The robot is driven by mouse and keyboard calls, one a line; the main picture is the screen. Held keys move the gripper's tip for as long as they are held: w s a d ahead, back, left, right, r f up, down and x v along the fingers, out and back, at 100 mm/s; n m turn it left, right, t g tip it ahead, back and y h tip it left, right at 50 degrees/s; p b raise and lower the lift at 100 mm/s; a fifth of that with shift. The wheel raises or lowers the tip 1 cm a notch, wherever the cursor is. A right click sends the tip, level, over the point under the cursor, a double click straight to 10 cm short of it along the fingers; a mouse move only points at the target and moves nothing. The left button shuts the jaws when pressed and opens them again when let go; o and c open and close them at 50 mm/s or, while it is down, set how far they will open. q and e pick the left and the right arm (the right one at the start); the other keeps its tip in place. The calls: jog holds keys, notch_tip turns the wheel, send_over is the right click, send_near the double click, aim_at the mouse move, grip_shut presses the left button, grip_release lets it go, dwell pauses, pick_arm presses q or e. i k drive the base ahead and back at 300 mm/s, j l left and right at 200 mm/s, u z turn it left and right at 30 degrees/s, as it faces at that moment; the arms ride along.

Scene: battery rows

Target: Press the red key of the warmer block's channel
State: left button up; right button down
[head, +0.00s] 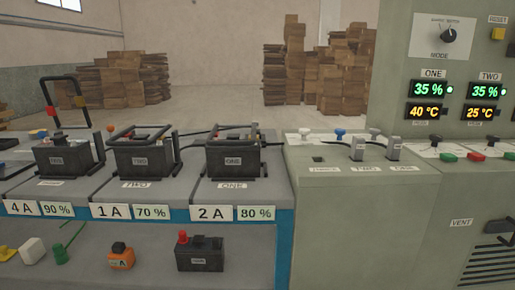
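On the control panel (440,60), display column ONE reads 35 % (429,89) and 40 °C (426,111). Column TWO reads 35 % (486,91) and 25 °C (481,114), so ONE shows the higher temperature. Below the panel, a red key (477,156) lies between a green key (448,157) and another green key (508,155) at the right edge. I cannot read which channel the red key belongs to. A black battery block (233,160) stands over label ONE, another (140,162) over label TWO. Neither gripper is in view.
A third black block (63,161) stands at the left. Cards below read 4 A 90 %, 1 A 70 % and 2 A 80 %.

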aim_at(475, 157)
jog(key=i+l+z, duration=0.55)
jog(key=i+z, duration=0.2)
jog(key=i, duration=0.2)
jog(key=i+z, duration=0.35)
jog(key=i, duration=0.15)
